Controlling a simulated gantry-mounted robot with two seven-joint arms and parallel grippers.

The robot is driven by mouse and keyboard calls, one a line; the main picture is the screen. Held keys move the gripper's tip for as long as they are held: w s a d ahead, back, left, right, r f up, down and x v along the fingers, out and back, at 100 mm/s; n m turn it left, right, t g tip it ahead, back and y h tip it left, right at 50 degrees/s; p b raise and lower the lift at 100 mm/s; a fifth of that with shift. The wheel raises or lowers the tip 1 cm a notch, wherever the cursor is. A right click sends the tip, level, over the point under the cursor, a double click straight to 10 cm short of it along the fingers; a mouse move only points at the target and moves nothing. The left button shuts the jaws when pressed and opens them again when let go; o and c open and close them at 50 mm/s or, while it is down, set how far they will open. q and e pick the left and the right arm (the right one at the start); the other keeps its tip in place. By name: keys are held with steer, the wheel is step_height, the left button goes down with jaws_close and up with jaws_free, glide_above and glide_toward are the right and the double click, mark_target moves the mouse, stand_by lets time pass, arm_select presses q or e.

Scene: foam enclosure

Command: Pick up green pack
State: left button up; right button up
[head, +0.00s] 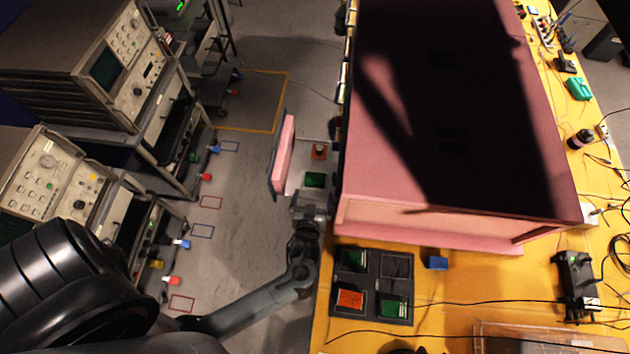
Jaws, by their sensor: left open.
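A small green pack (315,180) lies on a pale surface beside the left side of the pink foam enclosure (440,215). My left gripper (311,196) is open and close to that pack, on its near side. The fingertips are small and dark here, and I cannot tell whether they touch it. Other green packs sit in the black tray (371,320): one in its back left compartment (352,260) and one in its front right compartment (394,307). My right gripper is not in view.
An orange pack (350,299) sits in the tray's front left compartment; the back right one looks empty. Another orange item (319,152) lies beyond the near green pack. A pink-lined panel (283,155) stands left of it. A blue block (435,263) is right of the tray.

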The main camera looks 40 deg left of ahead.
mark_target(315, 179)
arm_select(q)
steer(key=b+x, duration=0.1)
steer(key=x, duration=0.2)
steer(key=shift+a, duration=0.1)
steer(key=b+x, duration=0.4)
steer(key=shift+w+a+f, duration=0.15)
steer(key=shift+a, duration=0.15)
steer(key=shift+w+a, duration=0.15)
steer(key=shift+w, duration=0.1)
steer(key=shift+c, duration=0.5)
steer(key=c, duration=0.9)
